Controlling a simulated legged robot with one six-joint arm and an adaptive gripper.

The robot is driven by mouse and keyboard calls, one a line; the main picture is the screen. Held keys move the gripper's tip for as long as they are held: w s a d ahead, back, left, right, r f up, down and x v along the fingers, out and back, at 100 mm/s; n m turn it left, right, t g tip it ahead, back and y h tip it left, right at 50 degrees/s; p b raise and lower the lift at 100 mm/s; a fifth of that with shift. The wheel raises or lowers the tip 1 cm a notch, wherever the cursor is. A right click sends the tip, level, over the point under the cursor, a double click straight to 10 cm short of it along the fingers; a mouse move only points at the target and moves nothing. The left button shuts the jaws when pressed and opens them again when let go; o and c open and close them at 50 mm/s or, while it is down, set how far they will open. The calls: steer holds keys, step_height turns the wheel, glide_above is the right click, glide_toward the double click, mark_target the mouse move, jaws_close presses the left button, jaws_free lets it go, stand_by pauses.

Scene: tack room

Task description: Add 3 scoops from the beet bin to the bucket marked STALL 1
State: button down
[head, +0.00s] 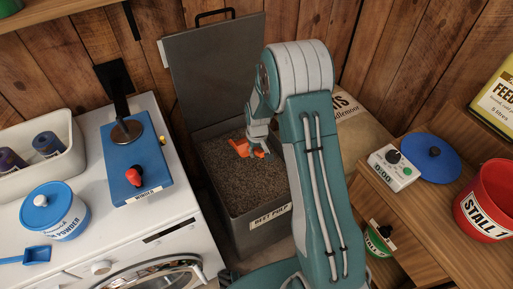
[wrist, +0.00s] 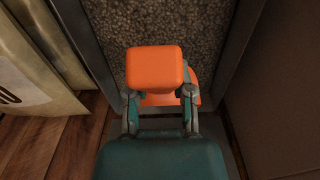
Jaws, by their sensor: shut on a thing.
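The beet bin (head: 262,218) is a grey box labelled "BEET PULP" with its lid (head: 215,70) standing open at the back. It holds brown granular feed (head: 238,185). My gripper (head: 258,150) is inside the bin's opening, shut on an orange scoop (head: 240,147). In the wrist view the orange scoop (wrist: 155,67) sits between the fingers over the feed; whether it holds feed cannot be told. The red bucket (head: 484,205) marked "STALL 1" stands at the right edge on a wooden surface; its inside is mostly out of view.
A timer (head: 393,167) reading 0:00 and a blue lid (head: 432,157) lie left of the bucket. A green tub (head: 378,238) is below. A white washing machine (head: 150,225) stands left, bearing a blue powder tub (head: 55,211). A sack (head: 360,135) is behind my arm.

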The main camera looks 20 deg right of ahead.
steer(key=shift+w+f+g, duration=0.9)
steer(key=shift+w+f, duration=0.15)
steer(key=shift+f, duration=7.5)
steer(key=shift+w+a+t, duration=0.6)
steer(key=shift+w+a, duration=0.05)
steer(key=shift+w, duration=2.1)
steer(key=shift+s+d+r+t+y, duration=0.15)
steer(key=shift+s+r+t, duration=0.55)
steer(key=shift+r, duration=1.9)
steer(key=shift+s+d+r+t+y, duration=0.1)
steer(key=shift+s+r+t, duration=0.6)
steer(key=shift+r, duration=1.95)
steer(key=shift+s+d+r+t+y, duration=0.2)
steer(key=shift+r+t, duration=0.9)
steer(key=shift+r, duration=1.5)
steer(key=shift+a, duration=0.15)
